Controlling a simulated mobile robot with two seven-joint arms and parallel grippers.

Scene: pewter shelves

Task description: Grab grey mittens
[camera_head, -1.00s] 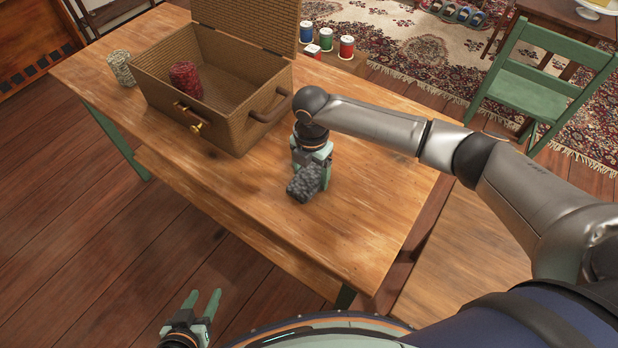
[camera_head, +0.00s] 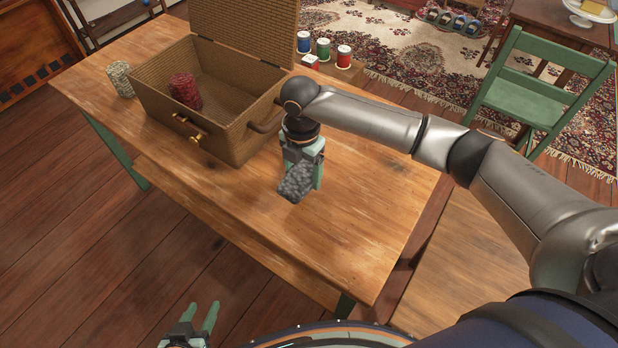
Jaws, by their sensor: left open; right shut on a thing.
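The grey mittens (camera_head: 296,184) are a dark grey knitted bundle at the front right of the wooden table. My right gripper (camera_head: 303,172) points down and is shut on them. The mittens hang tilted between its fingers; whether they still touch the table is hard to tell. My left gripper (camera_head: 203,318) is open and empty, low in the picture in front of the table, with its two green fingers apart.
An open wicker case (camera_head: 236,140) stands on the wooden table (camera_head: 200,207), with a red knitted roll (camera_head: 185,90) inside. A pale knitted roll (camera_head: 120,80) stands left of the case. Thread spools (camera_head: 323,49) stand behind. The table's front is clear.

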